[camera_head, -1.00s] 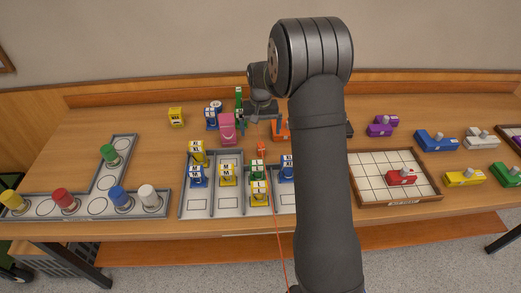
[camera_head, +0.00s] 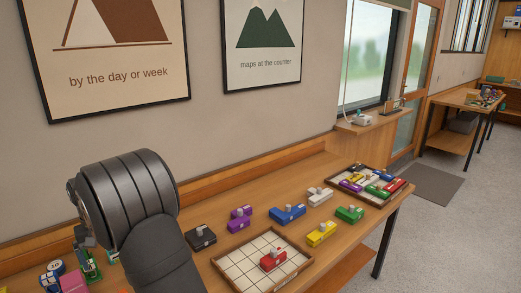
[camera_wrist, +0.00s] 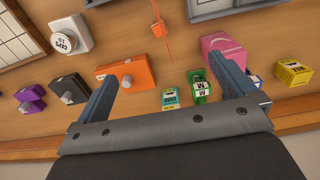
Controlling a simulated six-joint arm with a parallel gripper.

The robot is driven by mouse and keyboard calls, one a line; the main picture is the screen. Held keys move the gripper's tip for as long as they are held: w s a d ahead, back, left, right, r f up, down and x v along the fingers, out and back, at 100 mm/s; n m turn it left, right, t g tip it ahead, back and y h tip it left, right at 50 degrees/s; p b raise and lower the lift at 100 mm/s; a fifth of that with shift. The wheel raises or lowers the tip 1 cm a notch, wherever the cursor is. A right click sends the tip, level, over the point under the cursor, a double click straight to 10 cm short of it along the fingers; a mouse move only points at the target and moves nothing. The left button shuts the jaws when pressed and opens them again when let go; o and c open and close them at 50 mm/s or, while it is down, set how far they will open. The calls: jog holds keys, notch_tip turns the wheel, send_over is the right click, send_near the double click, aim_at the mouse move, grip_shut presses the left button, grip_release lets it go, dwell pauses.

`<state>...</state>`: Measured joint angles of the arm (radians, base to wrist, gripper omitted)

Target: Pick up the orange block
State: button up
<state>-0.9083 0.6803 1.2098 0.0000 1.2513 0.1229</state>
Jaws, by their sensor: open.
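In the wrist view an orange block (camera_wrist: 137,69) with a pale knob lies on the wooden table, left of centre. My gripper (camera_wrist: 165,71) is open and empty above the table. Its left finger overlaps the near edge of the orange block in the picture; I cannot tell whether they touch. The right finger is in front of the pink box (camera_wrist: 226,43). A separate, smaller orange piece (camera_wrist: 158,29) lies farther up in the wrist view. In the head view my arm fills the lower left, and the orange block and fingertips are not visible.
Close by in the wrist view are a black block (camera_wrist: 68,88), a purple block (camera_wrist: 30,96), a white knobbed piece (camera_wrist: 68,34), a green-framed block (camera_wrist: 200,90) and a yellow box (camera_wrist: 292,73). A gridded tray (camera_head: 237,267) holds a red block (camera_head: 273,259) in the head view.

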jog(key=shift+c, duration=0.4)
jog(key=c, duration=1)
jog(key=shift+c, duration=0.2)
jog(key=f, duration=0.4)
jog(key=f+n, duration=0.1)
jog(key=f, duration=0.3)
jog(key=f+n, duration=0.1)
jog(key=f, duration=0.4)
jog(key=shift+s+d, duration=0.15)
jog(key=shift+d, duration=0.1)
jog(key=shift+a+f, duration=0.2)
jog(key=shift+f, duration=2.85)
jog(key=shift+c, duration=0.2)
